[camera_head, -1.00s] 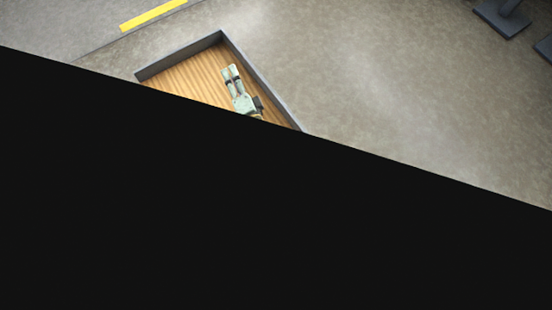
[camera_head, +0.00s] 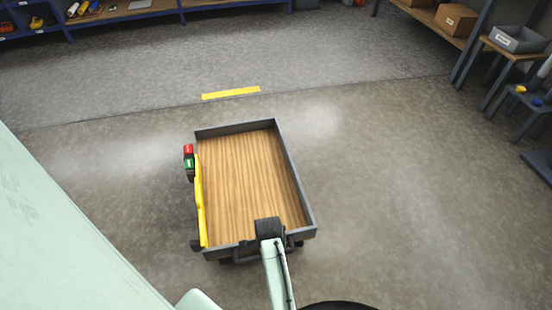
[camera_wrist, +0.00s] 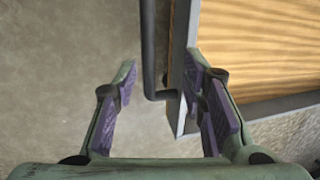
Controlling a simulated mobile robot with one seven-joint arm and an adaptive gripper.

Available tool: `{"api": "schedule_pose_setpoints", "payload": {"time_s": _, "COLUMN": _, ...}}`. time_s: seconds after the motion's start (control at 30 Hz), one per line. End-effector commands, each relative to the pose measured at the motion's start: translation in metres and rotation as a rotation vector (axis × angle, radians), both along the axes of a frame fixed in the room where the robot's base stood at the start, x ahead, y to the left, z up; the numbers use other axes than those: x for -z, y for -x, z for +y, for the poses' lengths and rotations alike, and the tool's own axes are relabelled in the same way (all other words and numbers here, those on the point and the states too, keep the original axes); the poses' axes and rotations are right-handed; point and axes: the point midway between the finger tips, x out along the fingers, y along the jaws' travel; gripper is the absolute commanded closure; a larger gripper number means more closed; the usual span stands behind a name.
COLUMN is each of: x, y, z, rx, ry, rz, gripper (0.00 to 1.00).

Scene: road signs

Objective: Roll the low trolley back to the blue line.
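The low trolley (camera_head: 250,180) has a bare wooden deck and a low grey rim, and stands on the floor in the middle of the head view. A dark bar handle (camera_wrist: 149,50) runs along its edge in the wrist view. My gripper (camera_wrist: 160,80) is open there, with the handle and trolley edge (camera_wrist: 182,60) showing between its fingers; I cannot tell whether they touch. In the head view my arm reaches the trolley's near edge, fingers hidden. I see no blue line; a short yellow strip (camera_head: 231,93) lies on the floor beyond the trolley.
Blue-framed shelves (camera_head: 125,12) line the back. A bench with a grey bin (camera_head: 518,40) stands at right. The floor around the trolley is clear.

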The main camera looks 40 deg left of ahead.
Motion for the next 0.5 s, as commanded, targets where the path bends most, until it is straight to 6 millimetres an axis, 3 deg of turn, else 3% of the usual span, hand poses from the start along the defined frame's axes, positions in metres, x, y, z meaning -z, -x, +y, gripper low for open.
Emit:
{"api": "schedule_pose_setpoints", "payload": {"time_s": 0.23, "x": 0.010, "y": 0.003, "z": -0.006, "rx": 0.020, "ry": 0.048, "rz": 0.025, "gripper": 0.62}}
{"api": "schedule_pose_setpoints", "payload": {"time_s": 0.5, "x": 0.059, "y": -0.003, "z": 0.001, "rx": 0.019, "ry": 0.047, "rz": 0.025, "gripper": 0.62}}
